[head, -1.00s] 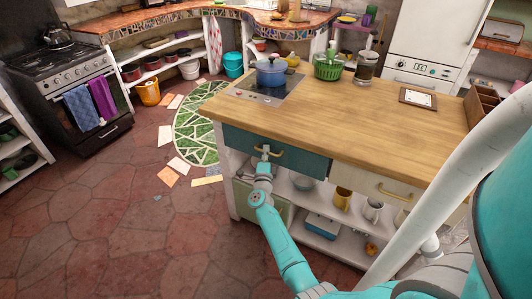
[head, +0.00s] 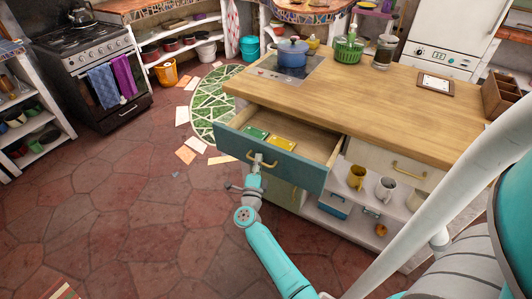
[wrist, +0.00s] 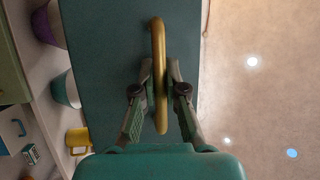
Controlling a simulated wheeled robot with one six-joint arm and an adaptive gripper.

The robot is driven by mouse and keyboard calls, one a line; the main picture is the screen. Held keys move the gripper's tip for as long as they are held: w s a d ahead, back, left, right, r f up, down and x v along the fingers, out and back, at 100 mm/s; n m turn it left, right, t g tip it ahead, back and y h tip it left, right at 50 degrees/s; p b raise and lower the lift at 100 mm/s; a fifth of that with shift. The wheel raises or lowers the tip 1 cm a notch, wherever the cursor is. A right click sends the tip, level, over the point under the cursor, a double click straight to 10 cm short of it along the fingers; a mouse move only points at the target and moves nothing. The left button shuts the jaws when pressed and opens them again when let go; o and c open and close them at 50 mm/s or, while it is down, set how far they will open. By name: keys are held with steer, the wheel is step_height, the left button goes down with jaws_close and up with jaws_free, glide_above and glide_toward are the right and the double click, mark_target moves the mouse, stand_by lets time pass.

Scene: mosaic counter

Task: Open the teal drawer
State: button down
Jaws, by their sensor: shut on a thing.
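The teal drawer (head: 290,166) is pulled well out from the wooden-topped island in the head view. Its inside shows, with a green item (head: 256,133) and a yellow item (head: 281,143) lying in it. My gripper (head: 258,163) is at the drawer front. In the wrist view my gripper (wrist: 160,75) is shut on the brass handle (wrist: 158,40), one finger on each side of the bar. The teal drawer front (wrist: 103,50) fills the middle of that view.
The island top (head: 400,100) holds a blue pot (head: 292,52), a green basket (head: 348,48) and a wooden box (head: 503,92). Below are open shelves with mugs (head: 386,187). A cream drawer (head: 395,165) to the right is shut. The tiled floor (head: 130,220) at left is clear.

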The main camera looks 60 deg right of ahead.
steer(key=shift+s+a, duration=0.1)
steer(key=shift+a, duration=1.2)
steer(key=c, duration=1.2)
jaws_free()
steer(key=v, duration=1.2)
steer(key=shift+s, duration=0.15)
